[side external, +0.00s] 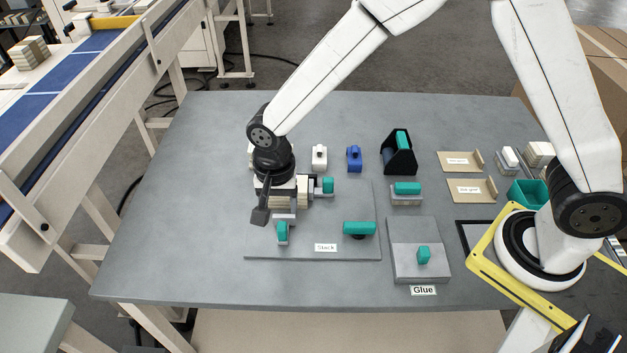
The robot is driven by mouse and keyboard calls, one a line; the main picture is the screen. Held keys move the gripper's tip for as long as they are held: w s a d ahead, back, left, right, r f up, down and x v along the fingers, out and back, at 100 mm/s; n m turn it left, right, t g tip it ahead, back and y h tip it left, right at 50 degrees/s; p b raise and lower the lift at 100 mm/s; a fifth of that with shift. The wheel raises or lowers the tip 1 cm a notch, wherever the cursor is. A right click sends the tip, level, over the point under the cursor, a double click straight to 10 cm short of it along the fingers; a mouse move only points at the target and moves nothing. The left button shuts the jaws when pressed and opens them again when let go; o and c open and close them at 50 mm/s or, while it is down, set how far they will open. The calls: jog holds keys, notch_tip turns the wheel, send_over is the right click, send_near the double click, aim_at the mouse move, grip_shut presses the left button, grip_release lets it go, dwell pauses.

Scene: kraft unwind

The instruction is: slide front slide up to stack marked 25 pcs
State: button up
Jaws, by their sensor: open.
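A grey plate labelled "Stack" (300,251) lies on the table under my gripper. A small slide with a teal handle (282,232) stands near its front, left of the label; I take it as the front slide. A pale stack (303,190) is partly hidden behind my gripper, and I cannot read a 25 pcs marking. Another teal-handled slide (327,185) is at the stack's right side. My gripper (262,212) is open, left of and a little above the front slide's handle. Its far finger is hidden, and I cannot tell whether it touches anything.
A teal bar on a dark base (359,228) is on the plate's right. A grey "Glue" plate (405,265) with a teal knob lies further right. Behind are white (319,157) and blue (354,158) blocks and a black dispenser (398,160). The table's front left is clear.

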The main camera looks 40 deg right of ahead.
aim_at(282, 225)
jog(key=shift+f, duration=3.75)
